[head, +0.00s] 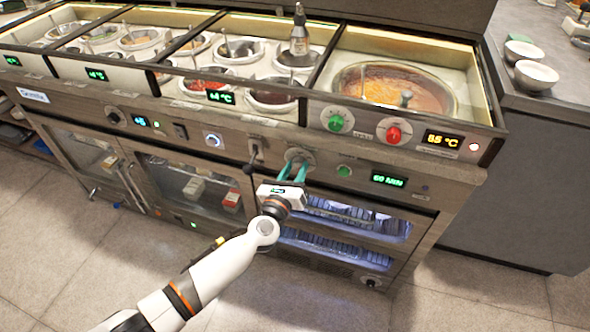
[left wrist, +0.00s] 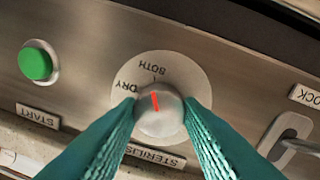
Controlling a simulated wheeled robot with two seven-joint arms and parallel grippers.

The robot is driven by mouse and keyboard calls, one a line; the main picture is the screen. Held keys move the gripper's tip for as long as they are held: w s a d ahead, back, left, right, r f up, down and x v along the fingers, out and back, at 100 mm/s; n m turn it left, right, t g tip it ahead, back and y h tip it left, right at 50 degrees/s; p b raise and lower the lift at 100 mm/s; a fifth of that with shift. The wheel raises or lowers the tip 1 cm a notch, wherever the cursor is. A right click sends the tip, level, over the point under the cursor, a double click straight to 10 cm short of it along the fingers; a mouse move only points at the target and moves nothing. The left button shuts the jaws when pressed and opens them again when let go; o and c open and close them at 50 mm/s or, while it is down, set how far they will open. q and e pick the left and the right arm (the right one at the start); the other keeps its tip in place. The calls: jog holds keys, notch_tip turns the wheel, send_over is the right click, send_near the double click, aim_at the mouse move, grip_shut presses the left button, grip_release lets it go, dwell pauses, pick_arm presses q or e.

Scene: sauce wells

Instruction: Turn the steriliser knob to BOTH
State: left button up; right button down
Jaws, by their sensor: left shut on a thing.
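The steriliser knob (left wrist: 159,118) is a round metal knob with a red pointer mark, on a pale dial plate (left wrist: 196,78) with the labels BOTH, DRY and STERILISE, seen upside down. The red mark points up in the left wrist view, at the tick by BOTH. My left gripper (left wrist: 158,106) has its teal fingers on either side of the knob, shut on it. In the head view, my left gripper (head: 291,173) reaches up to the dial plate (head: 300,155) on the front panel; the fingers partly cover the knob there. My right gripper is not in view.
A green START button (left wrist: 35,63) is beside the dial. A lock lever (left wrist: 287,135) is on the other side. Below are the lit steriliser drawers (head: 345,222). Green and red knobs (head: 394,131) sit higher on the panel. The floor in front is clear.

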pick_arm(q)
jog(key=o, duration=1)
jog(key=shift+c, duration=0.2)
jog(key=shift+s, duration=0.1)
jog(key=shift+s+a, duration=0.15)
jog(key=shift+s, duration=0.2)
jog(key=v, duration=1.1)
jog(key=shift+p, duration=0.45)
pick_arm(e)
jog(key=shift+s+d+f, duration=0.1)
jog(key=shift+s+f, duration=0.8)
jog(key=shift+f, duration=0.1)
